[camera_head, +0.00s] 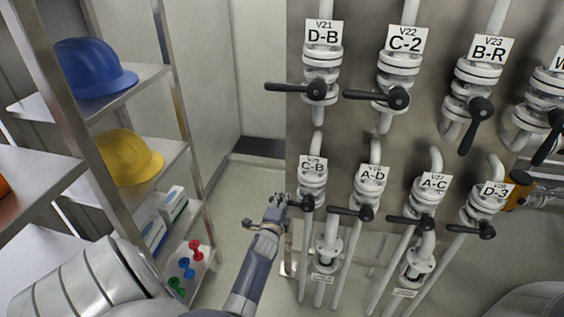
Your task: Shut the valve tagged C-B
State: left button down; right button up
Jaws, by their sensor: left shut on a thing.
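The valve tagged C-B (313,184) is in the lower row of the pipe panel, at its left end. Its white tag reads C-B, with small print above that I read as V25. Its black lever (307,202) points left from the hub, roughly crosswise to the pipe. My left gripper (284,201) reaches up from below and is shut on the outer end of this lever, hiding that end. My right gripper is not in view.
Valve A-D (366,212) stands close to the right, with A-C (412,221) beyond it. Valve D-B (317,89) is above, its lever pointing left. A shelf rack (180,110) with a blue helmet (93,68) and yellow helmet (126,158) stands left. Floor shows between.

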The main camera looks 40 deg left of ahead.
pick_arm(q)
jog(key=c, duration=1.8)
grip_release()
jog(key=shift+f, duration=0.1)
jog(key=o, duration=0.3)
jog(key=shift+s+d, duration=0.1)
jog(key=shift+s, duration=0.05)
jog(key=shift+o, duration=0.2)
jog(key=v, duration=1.2)
jog(key=shift+r, duration=0.2)
